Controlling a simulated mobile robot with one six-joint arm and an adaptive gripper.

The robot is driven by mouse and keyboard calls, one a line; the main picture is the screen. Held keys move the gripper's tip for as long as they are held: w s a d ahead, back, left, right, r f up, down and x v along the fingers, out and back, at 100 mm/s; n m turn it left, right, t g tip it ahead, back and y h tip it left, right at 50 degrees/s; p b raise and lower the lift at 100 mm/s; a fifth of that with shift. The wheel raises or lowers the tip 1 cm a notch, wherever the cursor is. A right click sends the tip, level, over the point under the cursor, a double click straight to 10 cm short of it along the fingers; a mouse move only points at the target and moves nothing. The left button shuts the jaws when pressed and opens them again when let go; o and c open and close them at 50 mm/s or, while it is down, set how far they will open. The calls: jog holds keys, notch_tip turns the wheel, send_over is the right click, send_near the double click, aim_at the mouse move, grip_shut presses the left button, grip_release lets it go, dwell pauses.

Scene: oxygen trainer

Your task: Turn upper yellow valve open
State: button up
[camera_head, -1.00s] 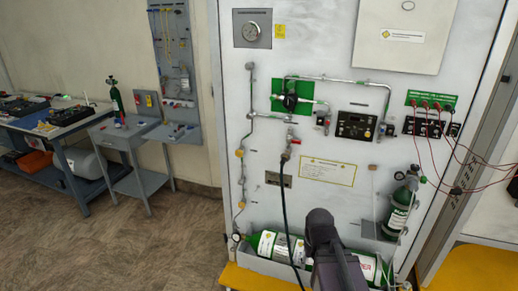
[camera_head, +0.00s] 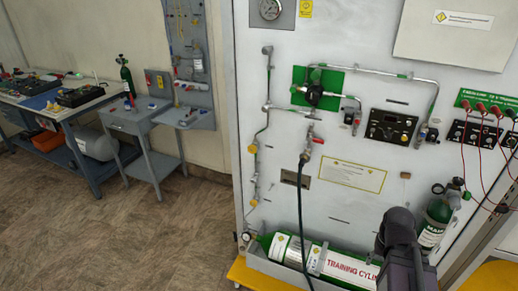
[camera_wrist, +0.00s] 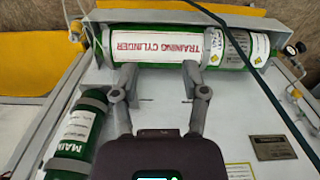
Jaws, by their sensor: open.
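The upper yellow valve (camera_head: 253,149) is on the thin vertical pipe at the left of the white panel in the head view. A lower yellow valve (camera_head: 253,202) sits below it on the same pipe. My gripper (camera_wrist: 158,78) is open and empty in the wrist view, with its fingers in front of the training cylinder. That cylinder (camera_head: 345,268) lies along the panel's bottom in the head view. One yellow valve (camera_wrist: 297,94) shows at the right edge of the wrist view, well apart from my fingers. In the head view my fingertips are hidden behind my wrist.
A black hose (camera_head: 302,215) hangs down the panel between the valve pipe and my arm. A green upright cylinder (camera_head: 436,222) stands at the right. A grey side table (camera_head: 140,115) and a blue workbench (camera_head: 70,160) stand left. The floor in front of them is clear.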

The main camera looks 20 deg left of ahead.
jog(key=shift+s+d, duration=0.1)
jog(key=o, duration=0.4)
jog(key=shift+o, duration=0.2)
jog(key=w+a+r+m+t+h+b, duration=0.1)
jog(key=w+a+m+t+h+b, duration=0.45)
jog(key=w+a, duration=1.25)
jog(key=a+r+t+y+b, duration=0.1)
jog(key=a+t, duration=0.3)
jog(key=a, duration=0.7)
jog(key=a+r+n+t+y+b, duration=0.1)
jog(key=a+r+t, duration=0.3)
jog(key=a, duration=0.8)
jog(key=a+r+t+y+b, duration=0.2)
jog(key=a+t, duration=0.2)
jog(key=a, duration=0.7)
jog(key=shift+s+a+r+b, duration=0.3)
jog(key=shift+s, duration=0.05)
jog(key=shift+n+t, duration=0.25)
